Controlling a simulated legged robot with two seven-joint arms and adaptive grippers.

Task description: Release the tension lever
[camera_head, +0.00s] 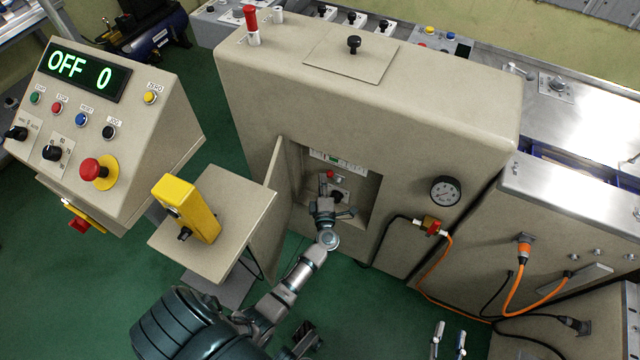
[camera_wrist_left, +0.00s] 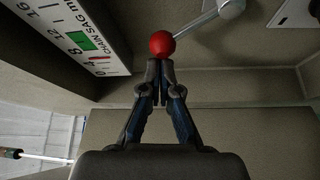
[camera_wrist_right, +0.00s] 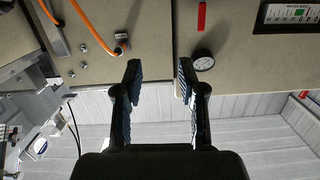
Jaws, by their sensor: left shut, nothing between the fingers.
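The tension lever is a metal arm with a red ball knob (camera_wrist_left: 162,43) in the left wrist view. It sits inside the open recess of the beige machine, and its knob shows small in the head view (camera_head: 330,174). My left gripper (camera_head: 325,207) reaches into the recess. In the left wrist view its fingertips (camera_wrist_left: 160,72) are together right at the red knob, with nothing between them; whether they touch it I cannot tell. My right gripper (camera_wrist_right: 160,75) is open and empty, away from the lever, low at the right in the head view (camera_head: 449,338).
A chain sag scale (camera_wrist_left: 85,38) with a green band runs beside the lever. The recess door (camera_head: 265,215) stands open at left. The console display (camera_head: 81,75) reads "OFF 0".

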